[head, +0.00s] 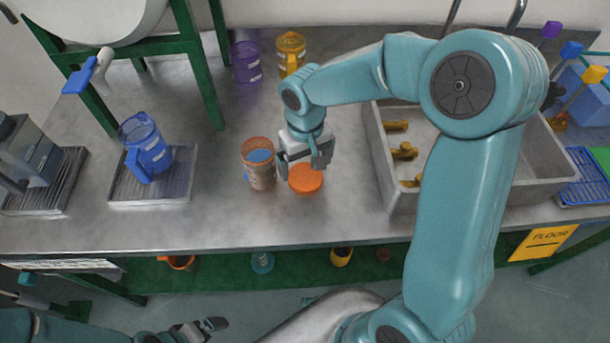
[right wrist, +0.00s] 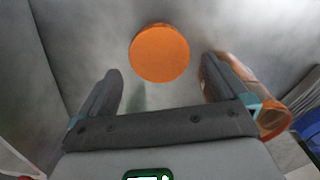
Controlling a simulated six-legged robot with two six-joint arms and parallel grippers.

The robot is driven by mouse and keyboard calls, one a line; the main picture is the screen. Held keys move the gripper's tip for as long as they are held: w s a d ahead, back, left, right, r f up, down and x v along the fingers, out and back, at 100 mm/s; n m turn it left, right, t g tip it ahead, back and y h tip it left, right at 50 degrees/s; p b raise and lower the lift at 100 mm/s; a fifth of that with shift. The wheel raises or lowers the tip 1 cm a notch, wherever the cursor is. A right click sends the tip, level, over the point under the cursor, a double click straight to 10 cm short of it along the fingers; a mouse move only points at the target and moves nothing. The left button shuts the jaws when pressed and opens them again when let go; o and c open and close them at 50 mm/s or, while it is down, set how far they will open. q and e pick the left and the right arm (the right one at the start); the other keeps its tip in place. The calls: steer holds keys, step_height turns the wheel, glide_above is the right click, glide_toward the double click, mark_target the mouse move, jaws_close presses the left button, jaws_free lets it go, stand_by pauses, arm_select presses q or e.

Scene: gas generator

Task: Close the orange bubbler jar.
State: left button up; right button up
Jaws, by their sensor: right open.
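The orange bubbler jar (head: 259,166) stands upright and without a lid on the metal counter, with blue contents inside. An orange round lid (head: 305,178) lies flat on the counter just to the jar's right. My right gripper (head: 304,166) is above the lid, open and empty. In the right wrist view the lid (right wrist: 159,52) lies beyond the open fingers (right wrist: 160,85), roughly between their lines. The jar (right wrist: 243,85) shows there at the right, partly hidden behind the right finger. My left gripper (head: 205,328) is low at the bottom left, away from the counter; its jaw state is unclear.
A blue jug (head: 146,148) stands on a metal tray (head: 180,185) to the left. A purple jar (head: 246,62) and a yellow jar (head: 291,52) stand at the back. A sink (head: 385,180) with yellow pieces is to the right. The counter front is clear.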

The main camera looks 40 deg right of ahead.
mark_target(305, 176)
step_height(305, 176, down, 5)
steer(key=shift+w+d+r, duration=0.1)
steer(key=shift+w, duration=0.05)
steer(key=c, duration=1)
steer(key=shift+o, duration=0.2)
steer(key=shift+r, duration=0.1)
step_height(305, 176, up, 20)
steer(key=p, duration=0.1)
steer(key=shift+p, duration=0.35)
